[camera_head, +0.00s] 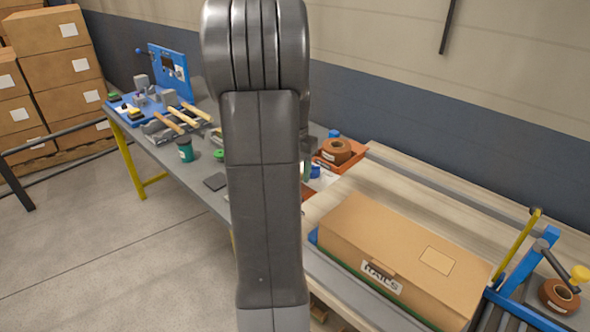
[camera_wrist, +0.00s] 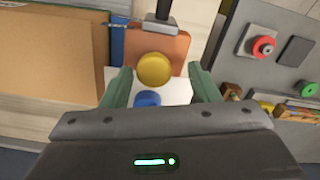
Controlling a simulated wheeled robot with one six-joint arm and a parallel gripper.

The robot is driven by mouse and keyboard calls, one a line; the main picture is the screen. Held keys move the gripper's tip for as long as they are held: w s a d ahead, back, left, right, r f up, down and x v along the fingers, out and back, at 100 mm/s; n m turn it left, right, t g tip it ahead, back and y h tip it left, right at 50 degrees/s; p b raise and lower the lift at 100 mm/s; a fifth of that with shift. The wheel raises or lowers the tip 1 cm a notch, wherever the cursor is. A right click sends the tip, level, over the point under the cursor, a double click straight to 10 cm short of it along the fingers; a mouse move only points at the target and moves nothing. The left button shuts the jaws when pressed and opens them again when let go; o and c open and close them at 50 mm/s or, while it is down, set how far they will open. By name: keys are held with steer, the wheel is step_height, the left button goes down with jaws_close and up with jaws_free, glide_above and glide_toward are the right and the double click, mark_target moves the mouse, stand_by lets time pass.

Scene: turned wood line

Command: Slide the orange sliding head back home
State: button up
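In the wrist view an orange-brown block (camera_wrist: 172,52), which looks like the sliding head, lies beyond my fingers with a dark grey post (camera_wrist: 165,12) at its far edge. A round yellow knob (camera_wrist: 154,69) shows in front of the block, between my two green fingertips. My gripper (camera_wrist: 160,72) is open, with a visible gap on each side of the knob; I cannot tell how far above it the fingers are. A blue round part (camera_wrist: 147,98) on a white surface shows nearer, between the fingers. In the head view my arm hides most of this area.
A cardboard box (camera_head: 400,255) stands close to the right in the head view; it is on the left in the wrist view (camera_wrist: 50,50). Behind my arm sits an orange tray (camera_head: 327,164) with a brown roll (camera_head: 337,150). A grey bench (camera_head: 160,155) with tools extends left.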

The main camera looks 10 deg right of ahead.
steer(key=shift+r, duration=0.1)
step_height(320, 180, up, 14)
steer(key=b, duration=0.1)
stand_by(0.4)
steer(key=shift+s+f, duration=0.1)
steer(key=shift+f, duration=0.2)
step_height(320, 180, down, 14)
steer(key=shift+r+p, duration=0.2)
steer(key=shift+p, duration=0.35)
steer(key=shift+s+d, duration=0.15)
steer(key=shift+d, duration=0.05)
steer(key=shift+s, duration=0.1)
